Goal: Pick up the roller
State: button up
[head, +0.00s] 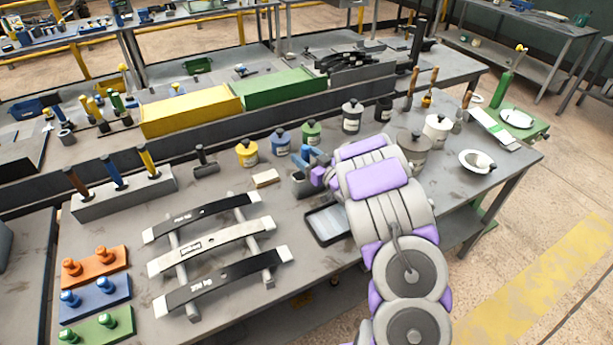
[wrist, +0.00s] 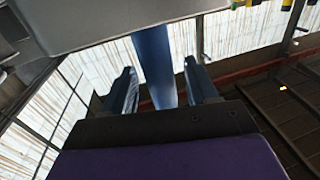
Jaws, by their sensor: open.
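My gripper (head: 308,163) reaches down-left over the bench beside a small dark grey holder (head: 301,186). In the wrist view, my gripper (wrist: 160,92) is open, with a blue finger on each side. A blue cylindrical handle (wrist: 154,62) stands between the fingers with gaps on both sides. It looks like the roller's handle, but its working end is not in sight. The handle meets a pale grey body (wrist: 100,22) across the top of the wrist view. In the head view, my gripper and arm hide most of this spot, and I cannot clearly separate handle from fingers.
The bench (head: 225,310) holds a leaf spring rack (head: 205,250), a grey block with upright handles (head: 125,193), and several lidded pots such as a yellow one (head: 246,153). A dark tray (head: 328,224) lies in front of the holder. Yellow (head: 190,112) and green (head: 285,88) bins stand behind.

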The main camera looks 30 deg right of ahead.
jog(key=shift+w+d, duration=0.1)
jog(key=shift+c, duration=0.5)
jog(key=c, duration=0.9)
jog(key=shift+r, duration=0.15)
jog(key=shift+c, duration=0.2)
